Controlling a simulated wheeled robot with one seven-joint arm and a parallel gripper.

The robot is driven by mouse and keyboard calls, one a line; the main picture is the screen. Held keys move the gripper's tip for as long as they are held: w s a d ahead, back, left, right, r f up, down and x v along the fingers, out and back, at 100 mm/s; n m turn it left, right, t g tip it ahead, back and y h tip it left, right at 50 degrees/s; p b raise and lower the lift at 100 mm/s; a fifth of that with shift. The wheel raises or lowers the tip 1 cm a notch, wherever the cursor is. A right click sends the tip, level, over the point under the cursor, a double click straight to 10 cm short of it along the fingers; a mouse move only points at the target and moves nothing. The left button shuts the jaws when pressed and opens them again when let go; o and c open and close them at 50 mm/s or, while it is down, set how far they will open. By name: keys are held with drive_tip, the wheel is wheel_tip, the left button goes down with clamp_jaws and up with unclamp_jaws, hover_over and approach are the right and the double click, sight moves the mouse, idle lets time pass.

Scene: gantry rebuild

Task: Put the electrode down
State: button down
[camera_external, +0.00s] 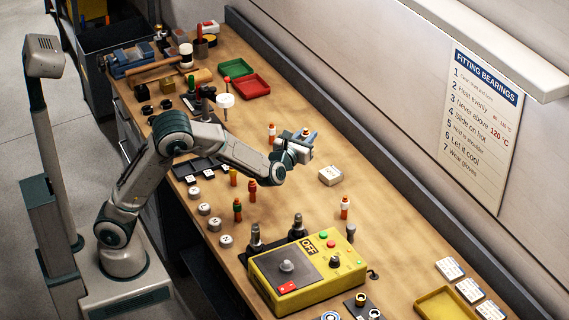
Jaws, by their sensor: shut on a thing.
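My gripper (307,143) is above the middle of the workbench (305,205), its fingers pointing toward the wall side. It is shut on the electrode (305,132), of which only a small orange-brown end shows between the fingers. The rest of it is hidden by the gripper. Similar small upright pieces with orange parts stand on the bench: one (271,131) just left of my gripper, one (345,207) to the lower right, and several near my forearm, including one (252,191).
A white block (330,175) lies below and right of my gripper. A yellow control box (308,272) marked OFF stands in front. Red (251,87) and green (234,68) trays lie further back. Bare bench lies around the white block.

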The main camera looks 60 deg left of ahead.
drive_tip(key=s+r+m+t+h, duration=0.3)
drive_tip(key=s+r+m+h, duration=0.45)
drive_tip(key=s+r, duration=0.8)
drive_tip(key=w+a+f+n+g+y+b, duration=0.1)
drive_tip(key=w+f+n+y+b, duration=0.3)
drive_tip(key=w, duration=0.4)
drive_tip(key=w+a+f+n+g+y+b, duration=0.1)
drive_tip(key=w+f+n+y+b, duration=0.15)
drive_tip(key=w+f+b, duration=0.4)
drive_tip(key=shift+w+a+f+n+g+y+b, duration=0.65)
drive_tip(key=shift+w+f, duration=0.9)
drive_tip(key=shift+f, duration=2.05)
drive_tip(key=shift+w+a+f+n+g+y+b, duration=0.3)
drive_tip(key=shift+w+a+f, duration=1)
drive_tip(key=shift+f, duration=2.25)
drive_tip(key=shift+w+a+f+n+g+y+b, duration=0.2)
drive_tip(key=shift+w+a+f+y+b, duration=0.4)
drive_tip(key=shift+w+f, duration=2.15)
drive_tip(key=shift+s+d+f, duration=0.1)
drive_tip(key=shift+s+f, duration=0.8)
drive_tip(key=shift+f, duration=0.05)
